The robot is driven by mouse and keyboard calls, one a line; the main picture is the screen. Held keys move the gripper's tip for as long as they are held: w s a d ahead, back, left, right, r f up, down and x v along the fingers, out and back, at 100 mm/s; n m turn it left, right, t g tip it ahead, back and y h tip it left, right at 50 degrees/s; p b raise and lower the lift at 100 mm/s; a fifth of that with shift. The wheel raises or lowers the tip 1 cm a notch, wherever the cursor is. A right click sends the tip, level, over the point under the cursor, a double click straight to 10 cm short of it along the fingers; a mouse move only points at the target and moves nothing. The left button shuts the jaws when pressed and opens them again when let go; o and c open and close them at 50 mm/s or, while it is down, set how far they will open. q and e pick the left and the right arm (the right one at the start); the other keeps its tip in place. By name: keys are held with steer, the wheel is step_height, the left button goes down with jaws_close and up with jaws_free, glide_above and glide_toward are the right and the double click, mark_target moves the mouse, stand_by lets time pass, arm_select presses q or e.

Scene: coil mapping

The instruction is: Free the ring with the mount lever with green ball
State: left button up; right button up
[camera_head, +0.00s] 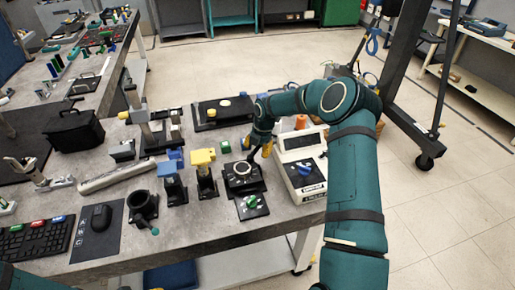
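A black round mount (142,206) stands near the table's front edge, left of the middle. A short lever with a small green-teal ball (155,231) sticks out at its front right. The ring cannot be told apart from the mount at this size. My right gripper (259,151) points down above the back of a black box with a round dial (242,173), well to the right of the mount. Its fingers are small and dark, and whether they are open is unclear. My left gripper is out of view.
Blue (172,178) and yellow (204,173) topped devices stand between the mount and my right gripper. A green knob (252,202) sits in front of the dial box.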

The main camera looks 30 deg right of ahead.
steer(key=shift+r, duration=0.15)
step_height(320, 180, up, 12)
steer(key=s+d, duration=0.1)
steer(key=s, duration=0.1)
steer(key=shift+f, duration=0.2)
steer(key=shift+s+f, duration=0.1)
stand_by(0.5)
